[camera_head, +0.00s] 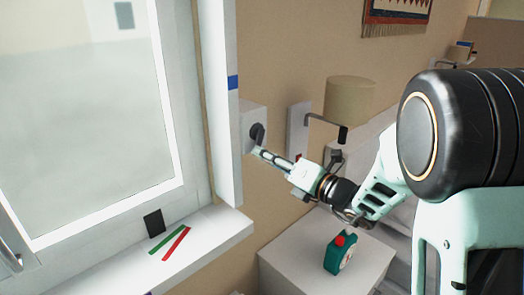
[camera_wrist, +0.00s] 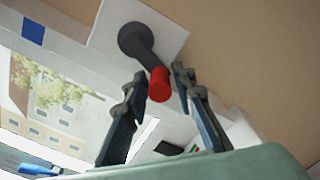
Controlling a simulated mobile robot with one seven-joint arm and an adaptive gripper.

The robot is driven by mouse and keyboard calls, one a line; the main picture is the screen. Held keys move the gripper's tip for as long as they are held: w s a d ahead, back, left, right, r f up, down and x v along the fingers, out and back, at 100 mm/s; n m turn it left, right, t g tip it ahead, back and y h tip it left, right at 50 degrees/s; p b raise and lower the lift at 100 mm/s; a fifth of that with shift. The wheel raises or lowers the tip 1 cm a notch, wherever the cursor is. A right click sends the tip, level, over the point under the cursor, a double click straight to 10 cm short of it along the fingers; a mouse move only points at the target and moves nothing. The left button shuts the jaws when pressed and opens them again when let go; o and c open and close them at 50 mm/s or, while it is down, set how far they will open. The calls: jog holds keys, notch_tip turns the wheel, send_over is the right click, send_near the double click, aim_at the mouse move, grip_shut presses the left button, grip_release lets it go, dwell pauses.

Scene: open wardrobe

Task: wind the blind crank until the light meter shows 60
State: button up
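The blind crank has a dark hub and arm (camera_wrist: 138,42) on a pale wall plate, with a red knob (camera_wrist: 159,84) at the arm's end. In the head view the dark crank (camera_head: 257,133) sits on the wall box right of the window; its knob is hidden there. My gripper (camera_wrist: 159,75) is open, its two fingers on either side of the red knob. The knob looks nearer the right fingertip; I cannot tell whether they touch. In the head view my gripper (camera_head: 258,151) is just below the crank. A small dark panel (camera_head: 154,222) stands on the sill, possibly the light meter; no reading is visible.
The window (camera_head: 90,110) fills the left. Green (camera_head: 167,239) and red (camera_head: 176,244) strips lie on the sill (camera_head: 215,232). A teal object (camera_head: 338,259) stands on a white cabinet (camera_head: 290,250) below.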

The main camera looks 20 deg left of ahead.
jog(key=shift+c, duration=0.9)
jog(key=shift+s+r, duration=0.1)
jog(key=shift+s+a+r+p, duration=0.3)
jog(key=shift+s+a+r, duration=0.1)
jog(key=shift+s+r, duration=0.2)
jog(key=shift+s+f, duration=0.1)
